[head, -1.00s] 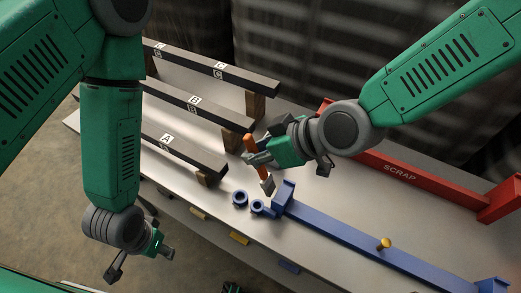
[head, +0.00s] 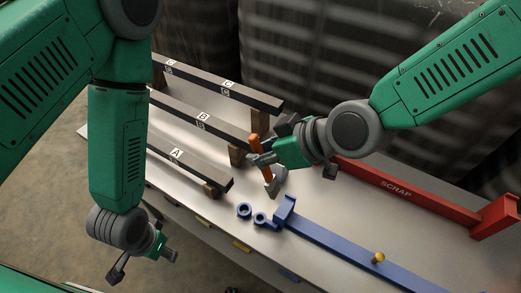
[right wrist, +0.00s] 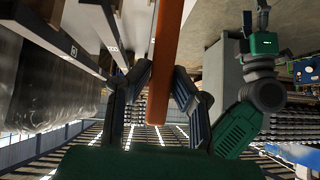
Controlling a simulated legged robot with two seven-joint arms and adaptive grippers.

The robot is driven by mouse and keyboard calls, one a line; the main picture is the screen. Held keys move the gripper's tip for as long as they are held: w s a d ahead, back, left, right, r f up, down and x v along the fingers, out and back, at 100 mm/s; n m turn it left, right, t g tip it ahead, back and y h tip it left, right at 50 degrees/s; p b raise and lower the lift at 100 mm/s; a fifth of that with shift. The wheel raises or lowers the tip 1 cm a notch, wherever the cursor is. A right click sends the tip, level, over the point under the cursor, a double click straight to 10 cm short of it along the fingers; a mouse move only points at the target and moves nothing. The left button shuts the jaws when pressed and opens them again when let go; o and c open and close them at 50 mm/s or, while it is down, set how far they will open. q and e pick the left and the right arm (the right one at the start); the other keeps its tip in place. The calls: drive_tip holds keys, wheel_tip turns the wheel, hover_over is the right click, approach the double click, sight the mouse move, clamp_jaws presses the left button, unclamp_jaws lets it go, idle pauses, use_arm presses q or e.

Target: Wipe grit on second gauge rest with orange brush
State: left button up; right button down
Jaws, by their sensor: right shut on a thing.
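The orange brush (head: 258,148) is held in my right gripper (head: 262,160), its handle up and its grey head (head: 272,188) down, just behind the near end of the blue gauge (head: 330,242). In the right wrist view the orange handle (right wrist: 165,65) runs between the two fingers (right wrist: 157,95) closed on it. The gauge has an upright end rest (head: 285,208) at its left and another end piece (head: 489,289) cut by the lower right corner. I cannot make out grit on either. My left gripper (head: 144,262) is open and empty, low at the left, off the table's front.
Dark beams marked A (head: 180,160), B (head: 200,118) and C (head: 225,90) lie at the left. A red SCRAP rail (head: 400,188) lies behind the gauge.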

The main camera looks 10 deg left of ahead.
sight(259, 144)
drive_tip(key=shift+d, duration=0.2)
drive_tip(key=shift+r+p, duration=0.25)
drive_tip(key=shift+p, duration=0.05)
wheel_tip(259, 144, up, 3)
drive_tip(key=shift+f+p, duration=0.2)
drive_tip(key=shift+p, duration=0.9)
drive_tip(key=shift+f, duration=0.1)
drive_tip(key=shift+a, duration=0.1)
